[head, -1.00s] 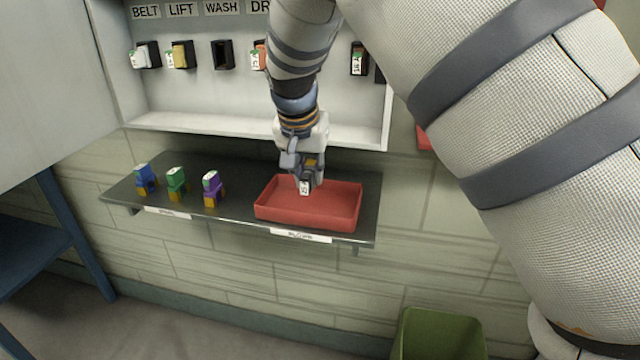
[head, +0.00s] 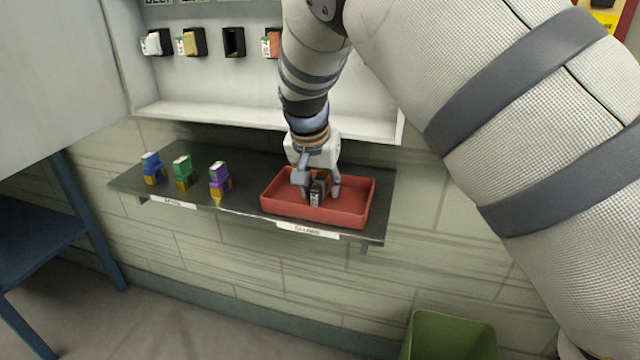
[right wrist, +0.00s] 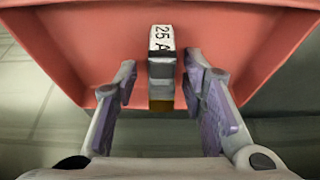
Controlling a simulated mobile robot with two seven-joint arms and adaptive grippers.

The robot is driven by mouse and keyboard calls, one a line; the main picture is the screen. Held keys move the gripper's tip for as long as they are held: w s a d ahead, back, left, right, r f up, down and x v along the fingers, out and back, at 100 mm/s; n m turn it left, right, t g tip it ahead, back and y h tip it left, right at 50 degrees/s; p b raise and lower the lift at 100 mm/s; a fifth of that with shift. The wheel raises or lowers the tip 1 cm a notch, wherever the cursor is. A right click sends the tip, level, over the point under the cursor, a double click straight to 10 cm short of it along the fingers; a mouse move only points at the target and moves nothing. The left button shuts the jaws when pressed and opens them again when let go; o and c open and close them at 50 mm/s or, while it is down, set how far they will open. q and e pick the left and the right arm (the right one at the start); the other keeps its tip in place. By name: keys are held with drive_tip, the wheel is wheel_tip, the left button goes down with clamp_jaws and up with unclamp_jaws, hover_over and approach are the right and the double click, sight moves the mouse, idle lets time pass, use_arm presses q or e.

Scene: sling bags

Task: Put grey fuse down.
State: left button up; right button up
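The grey fuse (head: 317,193) stands inside the red tray (head: 350,216) on the shelf. In the right wrist view the fuse (right wrist: 162,72) shows a white label reading "25 A" and a dull yellow lower end. My right gripper (head: 319,190) is down in the tray around the fuse. In the right wrist view its fingers (right wrist: 160,85) stand apart on both sides of the fuse, with a gap on the left and a narrower one on the right. My left gripper is not in view.
Blue (head: 152,168), green (head: 184,172) and purple (head: 220,178) fuses stand left of the tray on the dark shelf (head: 250,180). The panel with sockets (head: 233,42) is behind. A green bin (head: 450,335) is below. The tray's right half is clear.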

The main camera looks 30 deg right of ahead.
drive_tip(key=shift+r, duration=0.3)
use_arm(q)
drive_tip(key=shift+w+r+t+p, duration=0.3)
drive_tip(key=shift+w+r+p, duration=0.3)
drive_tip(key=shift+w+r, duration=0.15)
use_arm(e)
drive_tip(key=v, duration=1.1)
drive_tip(key=shift+r, duration=0.3)
